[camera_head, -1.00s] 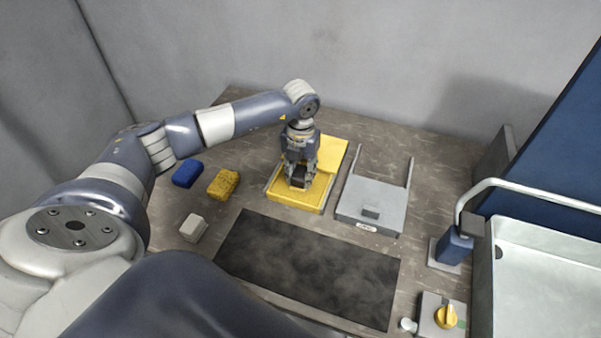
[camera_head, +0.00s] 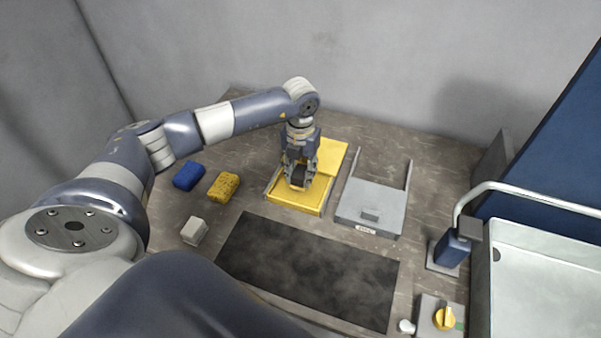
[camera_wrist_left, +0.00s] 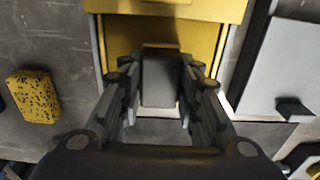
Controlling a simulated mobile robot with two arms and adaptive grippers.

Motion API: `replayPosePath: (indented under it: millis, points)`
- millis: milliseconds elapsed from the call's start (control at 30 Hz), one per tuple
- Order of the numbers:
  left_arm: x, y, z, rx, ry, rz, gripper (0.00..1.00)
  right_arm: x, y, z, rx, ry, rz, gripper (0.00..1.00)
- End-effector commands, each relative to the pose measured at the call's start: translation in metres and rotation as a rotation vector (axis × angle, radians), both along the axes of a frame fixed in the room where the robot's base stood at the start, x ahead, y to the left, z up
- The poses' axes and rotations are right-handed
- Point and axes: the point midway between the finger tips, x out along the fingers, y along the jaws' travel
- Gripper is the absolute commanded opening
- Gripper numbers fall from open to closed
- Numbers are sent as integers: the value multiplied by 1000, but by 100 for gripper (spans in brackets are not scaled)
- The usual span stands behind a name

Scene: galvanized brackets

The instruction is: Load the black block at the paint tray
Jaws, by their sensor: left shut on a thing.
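My left gripper (camera_head: 298,180) is over the yellow paint tray (camera_head: 310,203), pointing down. It is shut on the black block (camera_head: 298,174); in the left wrist view the block (camera_wrist_left: 160,80) sits between the two fingers. The tray's yellow floor and walls also show around the block in the left wrist view (camera_wrist_left: 120,38). I cannot tell whether the block touches the tray floor. My right gripper is not in view.
A grey tray-like plate (camera_head: 370,200) stands right of the paint tray. A yellow sponge (camera_head: 223,186), a blue block (camera_head: 188,174) and a pale block (camera_head: 194,230) lie to the left. A dark mat (camera_head: 310,265) lies in front. A sink (camera_head: 545,280) is at the right.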

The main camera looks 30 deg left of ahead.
Motion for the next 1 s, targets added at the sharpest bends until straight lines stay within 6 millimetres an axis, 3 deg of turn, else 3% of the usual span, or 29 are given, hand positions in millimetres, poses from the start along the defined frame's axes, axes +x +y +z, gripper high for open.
replayPosePath:
  millis: [600, 1000]
  points:
    - [0, 0, 52, -1, -2, 0, 12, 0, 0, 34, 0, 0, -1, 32]
    - [0, 0, 53, 0, -1, 0, 12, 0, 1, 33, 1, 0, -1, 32]
